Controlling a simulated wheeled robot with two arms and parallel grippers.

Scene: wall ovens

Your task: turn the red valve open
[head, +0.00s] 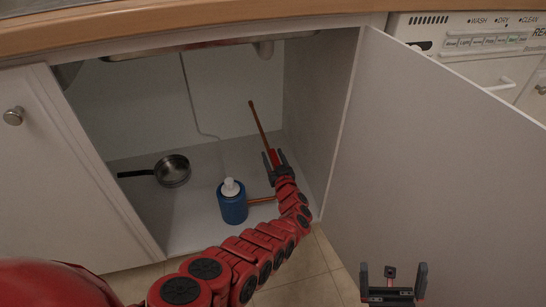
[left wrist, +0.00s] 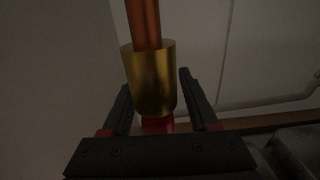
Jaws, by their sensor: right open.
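The red valve (head: 274,158) is inside the open cabinet at the right, low on a thin copper pipe (head: 258,125). The left wrist view shows a brass fitting (left wrist: 149,80) on the copper pipe (left wrist: 143,22), with a red part of the valve (left wrist: 157,125) just below it. My left gripper (head: 273,154) reaches into the cabinet, its two fingers on either side of the valve. The fingers look open, with gaps beside the red part; contact cannot be made out. My right gripper (head: 393,268) is open and empty in front of the cabinet door.
A blue bottle with a white cap (head: 232,203) stands left of my left forearm, close to it. A pan (head: 172,171) lies further left on the cabinet floor. The open cabinet door (head: 430,150) fills the right side. A wooden countertop (head: 180,25) runs above.

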